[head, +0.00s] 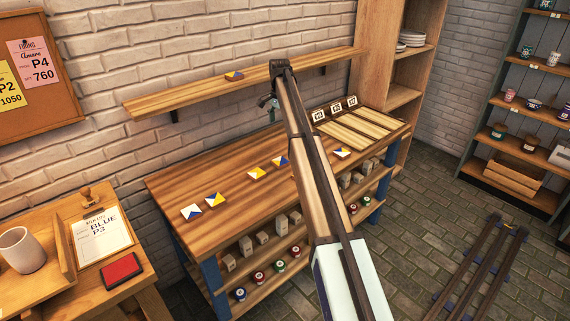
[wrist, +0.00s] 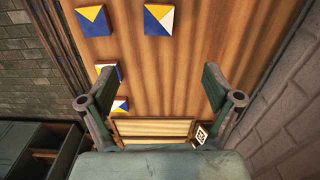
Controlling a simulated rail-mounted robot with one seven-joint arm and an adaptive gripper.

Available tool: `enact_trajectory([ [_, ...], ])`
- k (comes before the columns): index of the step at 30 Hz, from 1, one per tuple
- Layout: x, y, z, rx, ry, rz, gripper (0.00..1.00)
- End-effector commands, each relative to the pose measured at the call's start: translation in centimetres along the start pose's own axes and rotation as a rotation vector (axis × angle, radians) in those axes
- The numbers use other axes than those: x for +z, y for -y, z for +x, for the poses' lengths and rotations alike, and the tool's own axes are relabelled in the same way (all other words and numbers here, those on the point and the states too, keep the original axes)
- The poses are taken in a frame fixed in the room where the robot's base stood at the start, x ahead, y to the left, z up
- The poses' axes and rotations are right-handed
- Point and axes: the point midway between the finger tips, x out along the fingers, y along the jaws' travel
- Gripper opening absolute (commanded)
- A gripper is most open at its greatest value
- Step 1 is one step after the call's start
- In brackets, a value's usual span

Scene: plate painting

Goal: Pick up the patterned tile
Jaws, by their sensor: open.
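Several patterned tiles with blue, yellow and white areas lie flat, apart from one another. In the wrist view, tiles show at the top (wrist: 92,20), (wrist: 159,19) and near the left finger (wrist: 108,73), (wrist: 120,104). My gripper (wrist: 160,100) is open and empty above the bench; no tile is between its fingers. In the head view its end (head: 274,102) is small and partly hidden.
The workbench (head: 165,190) has a slotted wooden tray (head: 362,128) with label cards (head: 335,107) at its right end. The wall shelf (head: 165,102) runs behind. A side table at left holds a mug (head: 22,250) and an order sheet (head: 100,235). A tall cabinet stands right of the bench.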

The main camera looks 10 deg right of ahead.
Motion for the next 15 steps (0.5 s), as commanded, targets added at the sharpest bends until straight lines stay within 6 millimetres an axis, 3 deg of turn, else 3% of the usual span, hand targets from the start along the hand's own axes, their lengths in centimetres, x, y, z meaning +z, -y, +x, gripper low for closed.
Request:
enact_trajectory([
  [8,0.1,-0.1,1.5,0.002,0.001,0.096,0.9],
  [15,0.1,-0.2,6.0,0.003,0.002,0.094,0.9],
])
